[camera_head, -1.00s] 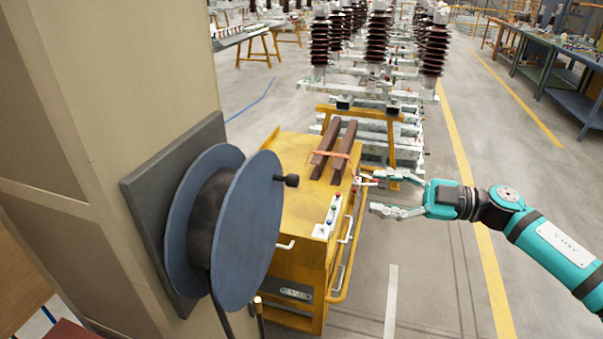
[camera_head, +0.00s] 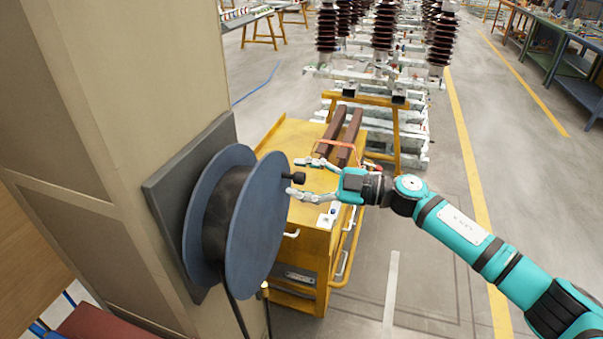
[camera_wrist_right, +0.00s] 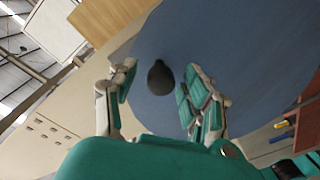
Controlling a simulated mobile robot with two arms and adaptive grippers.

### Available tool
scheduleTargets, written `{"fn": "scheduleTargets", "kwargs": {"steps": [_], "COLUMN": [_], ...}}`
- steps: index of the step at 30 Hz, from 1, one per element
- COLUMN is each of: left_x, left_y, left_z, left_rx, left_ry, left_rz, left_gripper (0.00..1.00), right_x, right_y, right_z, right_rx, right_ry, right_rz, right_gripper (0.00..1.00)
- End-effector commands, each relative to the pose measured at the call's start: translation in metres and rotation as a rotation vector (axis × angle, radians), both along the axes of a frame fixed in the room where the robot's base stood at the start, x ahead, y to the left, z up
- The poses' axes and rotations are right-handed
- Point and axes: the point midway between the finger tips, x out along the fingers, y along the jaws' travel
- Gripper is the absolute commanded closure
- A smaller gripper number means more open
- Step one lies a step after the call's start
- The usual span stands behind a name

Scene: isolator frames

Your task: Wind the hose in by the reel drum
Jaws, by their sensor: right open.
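The reel drum (camera_head: 265,225) is a blue two-disc reel on a dark plate fixed to a beige pillar. Dark hose (camera_head: 226,215) is wound between its discs, and a length hangs down below it. A black crank knob (camera_head: 298,178) sticks out from the front disc. My right gripper (camera_head: 292,178) is open, with its fingers around the knob's place in the head view. In the right wrist view the knob (camera_wrist_right: 160,78) lies between the two open fingers, apart from both, in front of the blue disc. My left gripper is not in view.
A yellow cart (camera_head: 300,245) stands just behind the reel and under my right gripper, with brown bars (camera_head: 342,135) on top. The beige pillar (camera_head: 110,130) closes off the left. Floor to the right is open.

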Motion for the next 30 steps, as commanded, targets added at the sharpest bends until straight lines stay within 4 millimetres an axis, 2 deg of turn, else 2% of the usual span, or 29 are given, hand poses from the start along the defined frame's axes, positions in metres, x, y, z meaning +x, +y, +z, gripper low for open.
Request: {"fn": "scheduleTargets", "kwargs": {"steps": [4, 10, 21, 30], "left_x": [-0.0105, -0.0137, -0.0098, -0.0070], "left_y": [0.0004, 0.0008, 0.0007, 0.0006], "left_z": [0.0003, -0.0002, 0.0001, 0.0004], "left_rx": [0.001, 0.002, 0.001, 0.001], "left_ry": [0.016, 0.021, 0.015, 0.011], "left_rz": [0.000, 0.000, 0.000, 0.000], "left_gripper": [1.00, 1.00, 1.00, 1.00], "right_x": [0.0011, 0.0011, 0.0008, 0.0008], "right_y": [0.0038, 0.0035, 0.0033, 0.0033], "right_z": [-0.0001, -0.0003, -0.0003, -0.0003], "right_rx": [-0.001, -0.001, 0.000, 0.000], "right_ry": [0.000, 0.000, 0.001, 0.001], "right_rz": [-0.001, -0.001, 0.000, 0.000], "right_gripper": [0.51, 0.52, 1.00, 1.00]}}
